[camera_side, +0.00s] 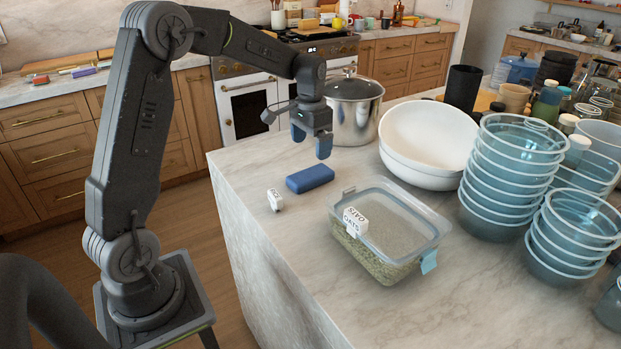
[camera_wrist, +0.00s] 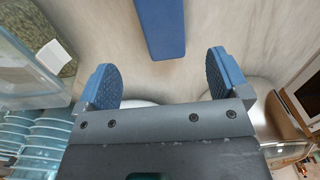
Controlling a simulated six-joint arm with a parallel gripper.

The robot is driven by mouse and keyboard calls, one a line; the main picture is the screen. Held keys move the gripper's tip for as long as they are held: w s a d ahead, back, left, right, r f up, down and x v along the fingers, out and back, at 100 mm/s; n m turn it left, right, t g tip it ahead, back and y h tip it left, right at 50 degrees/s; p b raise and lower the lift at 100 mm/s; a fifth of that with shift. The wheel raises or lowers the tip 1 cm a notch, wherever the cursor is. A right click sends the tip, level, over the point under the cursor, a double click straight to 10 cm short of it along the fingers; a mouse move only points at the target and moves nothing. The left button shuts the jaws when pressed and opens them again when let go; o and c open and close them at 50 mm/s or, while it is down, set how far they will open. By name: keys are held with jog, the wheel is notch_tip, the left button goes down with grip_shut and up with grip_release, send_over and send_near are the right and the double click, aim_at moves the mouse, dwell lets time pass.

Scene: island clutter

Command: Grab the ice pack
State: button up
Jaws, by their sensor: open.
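The ice pack is a flat blue block (camera_side: 310,178) lying on the marble island near its left edge. In the wrist view the blue block (camera_wrist: 160,28) shows at the top middle, beyond the fingertips and between their lines. My gripper (camera_side: 311,143) hangs above and behind the block in the side view, apart from it. In the wrist view my gripper (camera_wrist: 165,75) has its two blue pads spread wide with nothing between them.
A clear container of oats (camera_side: 385,230) stands right of the block. A steel pot (camera_side: 354,108), white bowls (camera_side: 428,140) and stacked clear bowls (camera_side: 512,175) stand behind and right.

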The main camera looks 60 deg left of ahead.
aim_at(311, 173)
notch_tip(311, 173, down, 9)
jog(key=shift+a+r, duration=0.1)
jog(key=shift+a, duration=0.05)
dwell(0.4)
jog(key=c, duration=1.1)
jog(key=shift+w, duration=0.1)
jog(key=shift+r, duration=0.2)
